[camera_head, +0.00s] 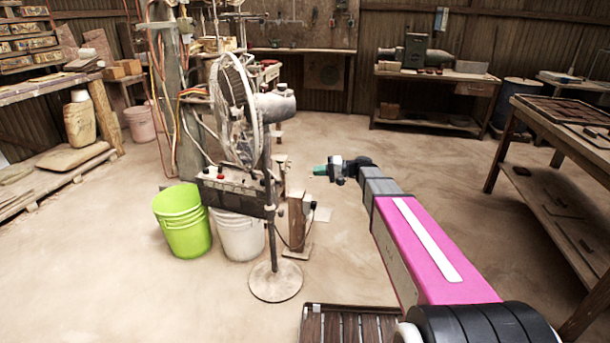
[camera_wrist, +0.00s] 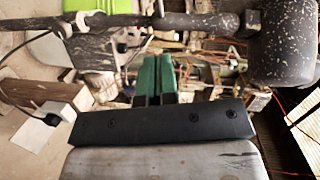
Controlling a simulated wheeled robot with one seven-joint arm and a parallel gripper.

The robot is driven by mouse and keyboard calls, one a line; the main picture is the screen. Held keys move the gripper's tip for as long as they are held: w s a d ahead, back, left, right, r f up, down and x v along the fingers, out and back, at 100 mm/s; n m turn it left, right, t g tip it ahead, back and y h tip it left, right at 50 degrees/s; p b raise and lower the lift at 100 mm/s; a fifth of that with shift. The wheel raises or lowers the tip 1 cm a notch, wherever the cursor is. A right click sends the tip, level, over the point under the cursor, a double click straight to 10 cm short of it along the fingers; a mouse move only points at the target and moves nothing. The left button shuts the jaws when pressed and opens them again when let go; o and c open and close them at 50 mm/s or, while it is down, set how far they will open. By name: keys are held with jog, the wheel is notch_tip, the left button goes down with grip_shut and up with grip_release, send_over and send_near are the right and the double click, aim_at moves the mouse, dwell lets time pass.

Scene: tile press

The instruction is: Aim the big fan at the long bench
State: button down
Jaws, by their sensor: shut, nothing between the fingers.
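The big fan (camera_head: 233,112) stands upright left of centre on a thin pole with a round base (camera_head: 275,282). Its round grille faces left and its motor housing (camera_head: 276,105) sticks out to the right. My gripper (camera_head: 318,170) is right of the pole, below motor height, pointing left, apart from the fan. In the wrist view its green fingers (camera_wrist: 155,78) are together and empty; the fan's motor (camera_wrist: 285,45) and dark pole (camera_wrist: 80,30) cross the top. Long benches stand at left (camera_head: 50,92) and right (camera_head: 540,110); I cannot tell which the task names.
A post with cables and a machine (camera_head: 232,185) stands behind the fan. A green bucket (camera_head: 182,222) and a white bucket (camera_head: 238,236) sit by it. A slatted tray (camera_head: 350,322) lies in front. A back table (camera_head: 440,75) holds machinery. The middle floor is open.

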jog(key=s+a+f, duration=0.2)
jog(key=a, duration=0.9)
jog(key=shift+s+a, duration=0.35)
jog(key=shift+s, duration=0.05)
jog(key=shift+s, duration=0.1)
